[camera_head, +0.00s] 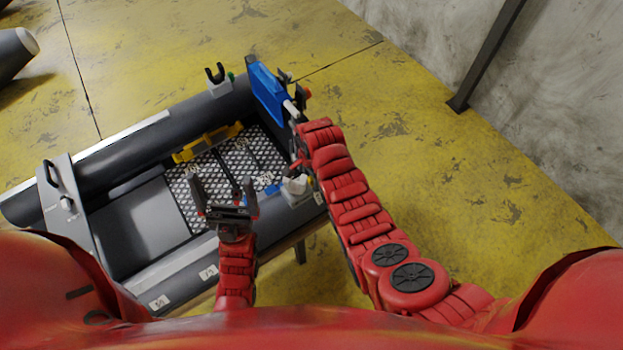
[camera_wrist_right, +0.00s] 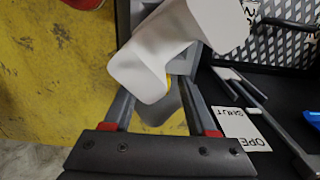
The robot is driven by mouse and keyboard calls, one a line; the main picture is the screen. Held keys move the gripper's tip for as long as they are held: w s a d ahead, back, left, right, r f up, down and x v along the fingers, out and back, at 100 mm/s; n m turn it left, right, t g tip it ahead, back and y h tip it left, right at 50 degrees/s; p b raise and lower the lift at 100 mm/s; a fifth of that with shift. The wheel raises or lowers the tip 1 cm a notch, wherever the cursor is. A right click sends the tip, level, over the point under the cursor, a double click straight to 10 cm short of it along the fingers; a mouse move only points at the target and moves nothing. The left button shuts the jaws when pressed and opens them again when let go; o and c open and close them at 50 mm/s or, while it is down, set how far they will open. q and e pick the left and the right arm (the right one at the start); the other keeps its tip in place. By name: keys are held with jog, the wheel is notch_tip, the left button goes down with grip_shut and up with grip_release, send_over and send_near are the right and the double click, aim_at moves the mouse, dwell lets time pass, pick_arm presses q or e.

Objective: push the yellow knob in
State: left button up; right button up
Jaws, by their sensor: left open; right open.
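The yellow knob (camera_wrist_right: 168,82) shows only as a small bright yellow sliver in the right wrist view, mostly hidden behind a white angular fitting (camera_wrist_right: 150,60). That white fitting also shows in the head view (camera_head: 296,185), on the boat's near side at the right end. My right gripper (camera_wrist_right: 158,90) is open, its fingers spread below the fitting, with nothing held. In the head view my right gripper (camera_head: 299,158) is partly hidden by its own arm, just above the fitting. My left gripper (camera_head: 222,194) is open and empty over the mesh floor.
The grey boat (camera_head: 120,160) has a mesh floor (camera_head: 185,195) and a yellow item (camera_head: 207,143) along its far side. A blue panel (camera_head: 268,90) stands at its right end. An OPEN/SHUT label (camera_wrist_right: 240,128) lies near the fitting. Yellow floor (camera_head: 450,190) at right is clear.

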aim_at(311, 178)
jog(key=shift+w+r+b, duration=0.1)
jog(key=shift+r+b, duration=0.2)
jog(key=shift+r, duration=0.35)
notch_tip(311, 178, up, 4)
jog(key=shift+f+b, duration=0.1)
jog(key=shift+b, duration=0.7)
notch_tip(311, 178, up, 3)
jog(key=shift+f+p, duration=0.2)
jog(key=shift+p, duration=0.3)
notch_tip(311, 178, up, 10)
jog(key=p, duration=0.8)
jog(key=shift+f, duration=0.25)
jog(key=shift+f, duration=0.1)
